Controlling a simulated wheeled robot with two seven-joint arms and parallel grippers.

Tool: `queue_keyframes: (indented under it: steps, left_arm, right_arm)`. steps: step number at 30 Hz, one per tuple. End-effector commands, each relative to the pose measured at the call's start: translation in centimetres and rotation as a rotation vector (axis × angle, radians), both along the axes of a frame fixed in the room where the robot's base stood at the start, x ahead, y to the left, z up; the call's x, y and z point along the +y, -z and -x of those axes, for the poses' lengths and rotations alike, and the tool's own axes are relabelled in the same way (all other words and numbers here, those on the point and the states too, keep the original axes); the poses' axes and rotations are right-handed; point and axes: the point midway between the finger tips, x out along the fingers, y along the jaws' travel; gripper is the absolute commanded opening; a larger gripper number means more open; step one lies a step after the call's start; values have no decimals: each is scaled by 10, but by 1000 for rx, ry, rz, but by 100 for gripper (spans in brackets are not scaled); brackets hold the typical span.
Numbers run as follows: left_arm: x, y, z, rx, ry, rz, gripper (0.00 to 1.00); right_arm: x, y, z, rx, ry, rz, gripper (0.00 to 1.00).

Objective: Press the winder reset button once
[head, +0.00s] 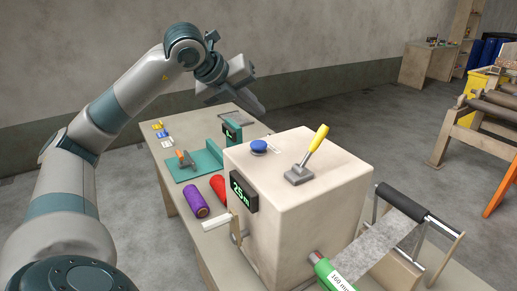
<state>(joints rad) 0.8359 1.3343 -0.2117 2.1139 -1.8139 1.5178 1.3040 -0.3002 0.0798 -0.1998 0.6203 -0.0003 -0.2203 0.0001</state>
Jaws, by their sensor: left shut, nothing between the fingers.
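The winder (295,230) is a large beige box on the table. A blue round button (259,146) sits on its top near the back left corner. A yellow-handled lever (309,156) rises from a grey base to the right of the button. A display (243,191) on the left face reads 25 m in green. My left gripper (257,108) is shut and empty. It appears in the air behind and above the button, apart from it. My right gripper is not in view.
Left of the winder, the table (160,150) holds a teal device (194,165), a purple roll (195,198) and a red roll (219,187). A green roll end (323,267) and a grey web over a black roller (402,201) are at the right.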

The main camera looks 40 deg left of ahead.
Motion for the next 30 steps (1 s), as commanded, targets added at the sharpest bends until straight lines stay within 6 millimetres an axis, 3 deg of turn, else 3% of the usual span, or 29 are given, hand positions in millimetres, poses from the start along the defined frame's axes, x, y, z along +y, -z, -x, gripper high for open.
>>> queue_keyframes:
  steps: [1, 12, 30]
  left_arm:
    - [0, 12, 0, 0, 0, 0, 0]
    - [0, 52, 0, 0, 0, 0, 0]
    - [0, 62, 0, 0, 0, 0, 0]
  right_arm:
    - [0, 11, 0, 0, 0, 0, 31]
    - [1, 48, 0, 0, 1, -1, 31]
    - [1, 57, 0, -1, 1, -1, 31]
